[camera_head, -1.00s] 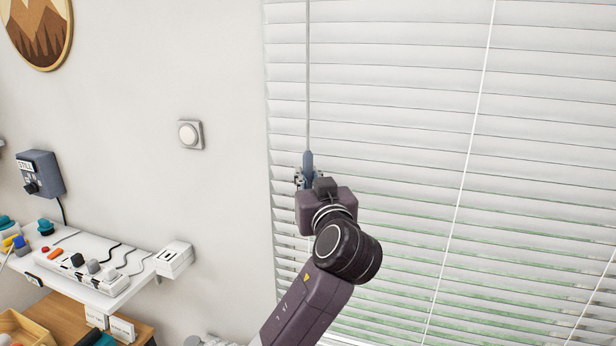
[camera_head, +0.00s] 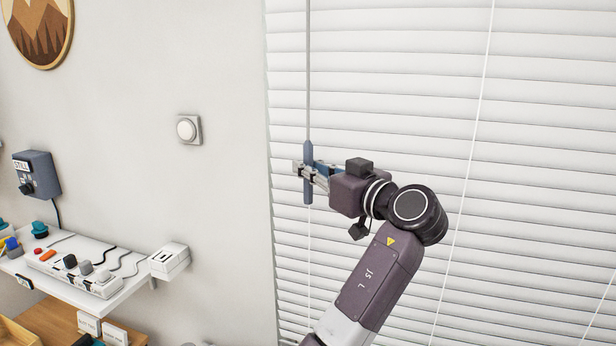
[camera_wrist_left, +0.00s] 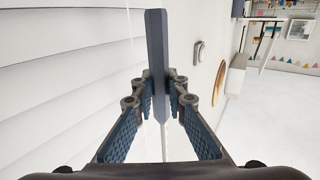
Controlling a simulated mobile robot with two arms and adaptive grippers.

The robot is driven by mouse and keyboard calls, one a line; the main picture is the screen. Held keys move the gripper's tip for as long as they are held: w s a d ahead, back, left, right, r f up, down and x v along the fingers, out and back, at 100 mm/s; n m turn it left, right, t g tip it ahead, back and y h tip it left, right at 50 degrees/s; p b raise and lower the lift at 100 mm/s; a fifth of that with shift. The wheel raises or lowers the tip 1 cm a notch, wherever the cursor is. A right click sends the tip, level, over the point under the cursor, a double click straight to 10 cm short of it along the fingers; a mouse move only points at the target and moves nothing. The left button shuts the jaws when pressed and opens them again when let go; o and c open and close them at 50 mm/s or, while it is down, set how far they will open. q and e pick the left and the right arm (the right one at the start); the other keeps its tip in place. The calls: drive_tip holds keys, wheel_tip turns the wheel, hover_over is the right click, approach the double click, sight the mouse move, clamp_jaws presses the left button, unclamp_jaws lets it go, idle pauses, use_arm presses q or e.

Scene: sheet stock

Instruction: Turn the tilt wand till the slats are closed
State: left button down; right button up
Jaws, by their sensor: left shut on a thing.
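The white blind's slats (camera_head: 400,110) lie flat against each other, with no green showing between them in the head view. The tilt wand hangs on a thin grey rod at the blind's left side and ends in a blue-grey handle (camera_head: 308,190). My left gripper (camera_head: 308,171) is shut on the handle, coming in from the right. In the left wrist view the handle (camera_wrist_left: 157,50) stands upright between the two fingertips (camera_wrist_left: 160,88). My right gripper is not in view.
A round wall dial (camera_head: 187,129) is left of the blind. A white shelf (camera_head: 120,293) with a power strip (camera_head: 75,272) and a grey box (camera_head: 37,174) are farther left. Thin white cords (camera_head: 462,190) hang in front of the slats.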

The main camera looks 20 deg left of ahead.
sight(309, 143)
use_arm(q)
drive_tip(key=shift+n+g+y, duration=0.4)
drive_tip(key=shift+n+g, duration=0.1)
drive_tip(key=shift+g, duration=0.2)
drive_tip(key=c, duration=1.9)
unclamp_jaws()
wheel_tip(309, 143, up, 10)
drive_tip(key=shift+d, duration=0.1)
